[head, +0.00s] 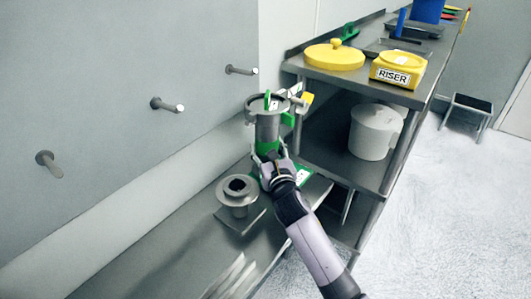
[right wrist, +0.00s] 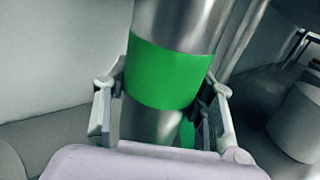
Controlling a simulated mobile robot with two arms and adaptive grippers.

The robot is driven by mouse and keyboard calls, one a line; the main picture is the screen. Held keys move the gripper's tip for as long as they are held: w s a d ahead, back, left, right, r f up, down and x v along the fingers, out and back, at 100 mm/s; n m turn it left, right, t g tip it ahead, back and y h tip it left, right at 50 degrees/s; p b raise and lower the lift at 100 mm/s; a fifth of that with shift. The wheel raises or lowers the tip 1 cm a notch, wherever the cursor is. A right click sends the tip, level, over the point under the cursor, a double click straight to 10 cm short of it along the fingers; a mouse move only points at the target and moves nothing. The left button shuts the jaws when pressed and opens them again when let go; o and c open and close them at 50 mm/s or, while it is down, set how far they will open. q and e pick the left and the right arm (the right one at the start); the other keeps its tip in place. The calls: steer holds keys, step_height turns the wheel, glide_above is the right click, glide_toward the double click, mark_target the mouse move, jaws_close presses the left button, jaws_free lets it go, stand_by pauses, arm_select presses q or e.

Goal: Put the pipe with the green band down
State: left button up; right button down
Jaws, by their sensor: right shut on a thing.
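The metal pipe with the green band (head: 268,128) stands about upright over the far end of the low grey bench (head: 185,250), with a wide flange at its top. My right gripper (head: 268,160) is shut around its lower part. In the right wrist view the fingers of the right gripper (right wrist: 165,92) lie on both sides of the green band on the pipe (right wrist: 178,68). The pipe's lower end is hidden, so I cannot tell whether it touches the bench. My left gripper is not in view.
A grey flanged piece (head: 238,193) on a square plate stands on the bench just left of my gripper. A steel shelf table at right holds a yellow lid (head: 334,57), a yellow RISER box (head: 398,69) and, below, a white pot (head: 374,132). Pegs (head: 167,105) stick out of the wall.

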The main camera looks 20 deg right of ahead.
steer(key=shift+w+a+f, duration=0.2)
steer(key=shift+f, duration=0.35)
steer(key=c, duration=1.2)
jaws_free()
steer(key=shift+f, duration=0.35)
steer(key=shift+o, duration=1.1)
steer(key=shift+s+r, duration=0.1)
steer(key=shift+s, duration=0.05)
steer(key=shift+r, duration=0.1)
steer(key=shift+s, duration=0.25)
steer(key=s, duration=0.7)
